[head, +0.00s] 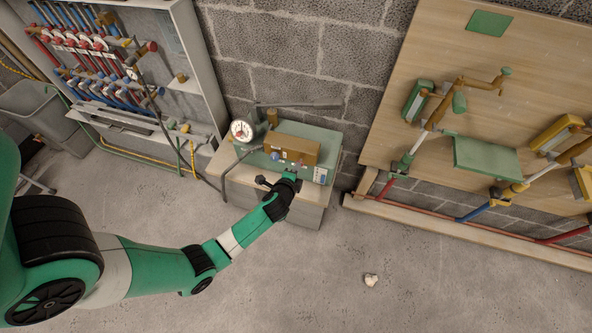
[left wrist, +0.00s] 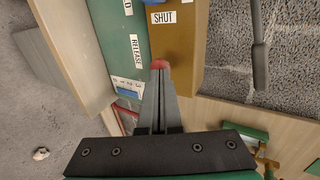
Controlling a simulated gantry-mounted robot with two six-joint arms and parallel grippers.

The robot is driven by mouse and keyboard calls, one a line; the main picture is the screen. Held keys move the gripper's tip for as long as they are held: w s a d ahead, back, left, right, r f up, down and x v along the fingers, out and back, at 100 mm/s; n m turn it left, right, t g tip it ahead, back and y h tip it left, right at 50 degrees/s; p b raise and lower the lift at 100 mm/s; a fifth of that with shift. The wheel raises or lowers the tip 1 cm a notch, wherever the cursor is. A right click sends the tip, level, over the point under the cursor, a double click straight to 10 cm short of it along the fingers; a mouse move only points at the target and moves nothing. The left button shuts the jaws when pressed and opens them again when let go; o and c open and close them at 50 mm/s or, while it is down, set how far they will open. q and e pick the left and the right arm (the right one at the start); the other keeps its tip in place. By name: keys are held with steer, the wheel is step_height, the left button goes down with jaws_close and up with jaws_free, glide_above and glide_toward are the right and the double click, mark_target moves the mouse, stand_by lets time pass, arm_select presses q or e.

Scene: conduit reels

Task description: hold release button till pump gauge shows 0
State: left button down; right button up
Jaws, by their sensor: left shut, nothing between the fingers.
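The pump unit, a green box (head: 325,141) with a brown block (head: 293,147) on top, stands on a low grey cabinet against the wall. Its round white gauge (head: 242,130) is at its left end; the reading is too small to tell. My left gripper (head: 292,178) is shut and empty at the unit's front edge. In the left wrist view, the closed fingertips (left wrist: 159,72) are at a red button (left wrist: 159,64), partly covering it; I cannot tell whether it is pressed. A "RELEASE" label (left wrist: 137,50) is left of the fingertips and a "SHUT" label (left wrist: 163,17) is beyond them.
A wooden board (head: 430,60) with pipes and green panels leans at the right. A pale lump (head: 371,280) lies on otherwise open floor.

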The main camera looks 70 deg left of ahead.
arm_select(q)
steer(key=shift+w+a, duration=0.4)
steer(key=shift+a, duration=0.05)
stand_by(1.5)
steer(key=d+f+p+v, duration=0.1)
steer(key=p+v, duration=0.4)
steer(key=v, duration=0.8)
steer(key=shift+s+f, duration=0.3)
steer(key=shift+s, duration=0.15)
